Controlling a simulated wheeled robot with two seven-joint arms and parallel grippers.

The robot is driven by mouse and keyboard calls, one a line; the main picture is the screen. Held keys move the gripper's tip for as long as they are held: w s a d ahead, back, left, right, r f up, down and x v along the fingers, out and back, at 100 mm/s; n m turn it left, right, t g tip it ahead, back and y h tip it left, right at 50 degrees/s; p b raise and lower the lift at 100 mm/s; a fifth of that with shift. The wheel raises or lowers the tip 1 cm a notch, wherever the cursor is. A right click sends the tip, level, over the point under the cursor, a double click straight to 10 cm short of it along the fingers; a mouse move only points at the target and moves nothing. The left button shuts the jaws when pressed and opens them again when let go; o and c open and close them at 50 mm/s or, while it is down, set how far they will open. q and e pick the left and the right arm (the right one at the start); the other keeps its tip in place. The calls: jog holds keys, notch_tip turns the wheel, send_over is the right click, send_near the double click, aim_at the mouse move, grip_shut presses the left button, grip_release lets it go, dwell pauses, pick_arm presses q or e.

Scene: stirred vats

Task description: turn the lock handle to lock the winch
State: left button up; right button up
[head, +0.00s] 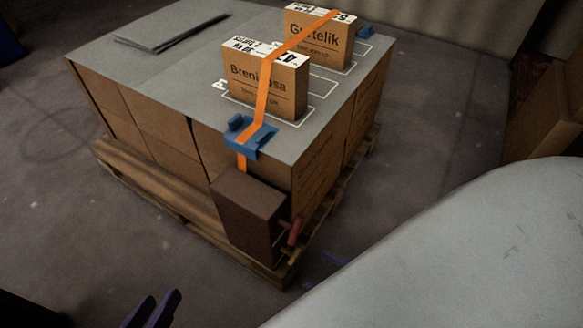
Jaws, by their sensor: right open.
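The winch is a dark brown box (244,214) on the near corner of the pallet load. A short red handle (295,232) sticks out at its right side, with a small yellow piece (291,254) below it. I cannot tell from this view which is the lock handle.
An orange strap (263,95) runs from the winch through a blue corner piece (250,136) and over two labelled cartons (265,82) on the grey top sheet (190,80). A wooden pallet (165,190) carries the load. Floor is clear at left; another carton (545,110) stands right.

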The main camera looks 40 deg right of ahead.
aim_at(294, 255)
jog(key=x, duration=0.9)
jog(key=shift+w+a, duration=0.1)
jog(key=c, duration=1)
